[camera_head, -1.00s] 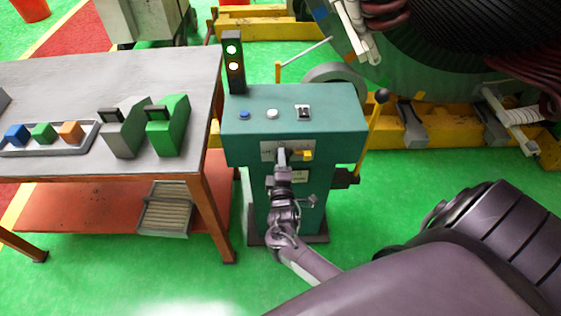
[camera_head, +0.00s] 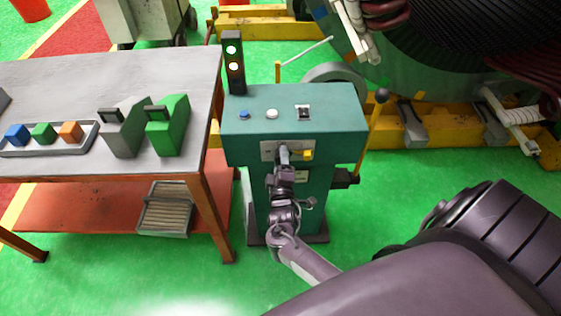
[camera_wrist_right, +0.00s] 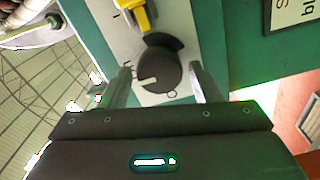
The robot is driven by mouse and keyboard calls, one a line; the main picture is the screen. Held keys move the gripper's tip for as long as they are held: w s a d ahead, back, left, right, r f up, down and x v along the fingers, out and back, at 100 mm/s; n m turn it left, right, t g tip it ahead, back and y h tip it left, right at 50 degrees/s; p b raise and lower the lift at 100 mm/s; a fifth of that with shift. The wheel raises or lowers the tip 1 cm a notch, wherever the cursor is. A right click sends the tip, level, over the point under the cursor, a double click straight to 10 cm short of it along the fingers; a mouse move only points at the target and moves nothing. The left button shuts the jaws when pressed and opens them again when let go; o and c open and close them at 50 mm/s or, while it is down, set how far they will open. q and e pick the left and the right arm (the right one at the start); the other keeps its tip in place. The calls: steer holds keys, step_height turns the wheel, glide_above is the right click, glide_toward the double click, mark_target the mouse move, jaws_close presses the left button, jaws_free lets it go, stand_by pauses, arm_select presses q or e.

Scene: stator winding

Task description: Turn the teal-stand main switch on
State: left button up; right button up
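The teal stand (camera_head: 345,125) stands in the middle of the head view. On its front is a pale panel (camera_head: 268,151) with a small yellow part (camera_head: 308,155). In the right wrist view a dark round knob (camera_wrist_right: 157,72) with a white mark sits on the pale panel (camera_wrist_right: 180,18), beside the yellow part (camera_wrist_right: 140,14). My right gripper (camera_head: 284,149) is at this panel. In the wrist view its two fingers (camera_wrist_right: 162,85) are apart, one on each side of the knob; contact cannot be told. My left gripper is not in view.
A signal tower (camera_head: 234,62) with lit lamps stands at the stand's back left corner. Buttons (camera_head: 272,114) and a small switch (camera_head: 303,112) are on its top. A grey workbench (camera_head: 60,80) is left, with a green block (camera_head: 170,128). A yellow lever (camera_head: 375,125) rises at the right.

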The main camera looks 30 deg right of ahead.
steer(key=shift+o, duration=0.3)
steer(key=shift+s, duration=0.1)
steer(key=v, duration=0.7)
steer(key=shift+s+a, duration=0.2)
steer(key=shift+s, duration=0.1)
steer(key=s+a+f+m+g+y, duration=0.15)
steer(key=s+f, duration=0.25)
steer(key=f, duration=0.5)
steer(key=s+a+f+g+y, duration=0.2)
steer(key=s+f+g+y, duration=0.15)
steer(key=f, duration=0.55)
steer(key=s+a+f+m+g+y, duration=0.1)
steer(key=s+f+y, duration=0.1)
steer(key=s+f, duration=0.5)
steer(key=s+f+m+g+y, duration=0.1)
steer(key=s+f+m+g, duration=0.1)
steer(key=s+f+g, duration=0.2)
steer(key=s+a+f+m+g+y, duration=0.1)
steer(key=s+f+g, duration=0.3)
steer(key=s+f, duration=0.6)
steer(key=s+m, duration=0.1)
steer(key=s, duration=0.7)
steer(key=shift+y, duration=0.3)
